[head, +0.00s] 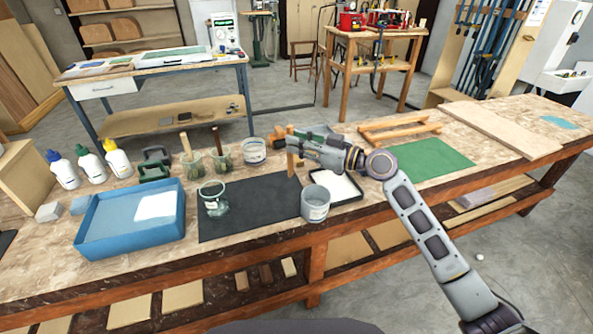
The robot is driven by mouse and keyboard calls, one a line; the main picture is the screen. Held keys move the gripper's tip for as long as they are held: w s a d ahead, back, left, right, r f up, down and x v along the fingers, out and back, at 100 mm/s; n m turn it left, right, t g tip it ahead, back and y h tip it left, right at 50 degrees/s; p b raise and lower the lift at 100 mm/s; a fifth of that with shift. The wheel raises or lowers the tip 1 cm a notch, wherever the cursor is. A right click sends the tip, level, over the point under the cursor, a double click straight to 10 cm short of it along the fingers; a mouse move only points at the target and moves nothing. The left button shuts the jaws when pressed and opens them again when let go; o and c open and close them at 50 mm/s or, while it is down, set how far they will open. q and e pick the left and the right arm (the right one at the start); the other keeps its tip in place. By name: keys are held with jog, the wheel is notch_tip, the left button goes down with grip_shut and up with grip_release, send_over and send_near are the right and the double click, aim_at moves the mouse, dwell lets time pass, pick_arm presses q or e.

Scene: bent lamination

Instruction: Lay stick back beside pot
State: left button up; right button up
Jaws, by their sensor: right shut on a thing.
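My right gripper (292,146) comes in from the right and is shut on a thin wooden stick (291,168). The stick is about upright, its lower end hanging near the black mat's back edge. I cannot tell whether that end touches anything. A grey pot (317,207) with a pale label stands at the mat's right edge, in front of and right of the stick. A second grey labelled pot (254,151) stands farther back, left of the gripper. My left gripper is not in view.
The black mat (250,222) is mostly bare, with a glass jar (214,200) at its left. Two jars with wooden handles (193,165) stand behind. A blue tray (130,238) is left. A dark-rimmed tray with white contents (343,187) and green mat (436,160) are right.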

aim_at(292, 163)
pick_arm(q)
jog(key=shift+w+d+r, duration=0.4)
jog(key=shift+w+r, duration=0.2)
pick_arm(e)
notch_tip(292, 163, down, 4)
jog(key=shift+r, duration=0.25)
jog(key=shift+f, duration=0.6)
jog(key=shift+f+b, duration=0.35)
jog(key=shift+f, duration=0.9)
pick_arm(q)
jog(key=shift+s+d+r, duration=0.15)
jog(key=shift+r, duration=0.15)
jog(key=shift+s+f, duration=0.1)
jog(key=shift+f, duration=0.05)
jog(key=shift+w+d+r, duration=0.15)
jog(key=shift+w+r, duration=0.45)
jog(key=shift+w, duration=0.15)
pick_arm(e)
jog(key=shift+f, duration=0.15)
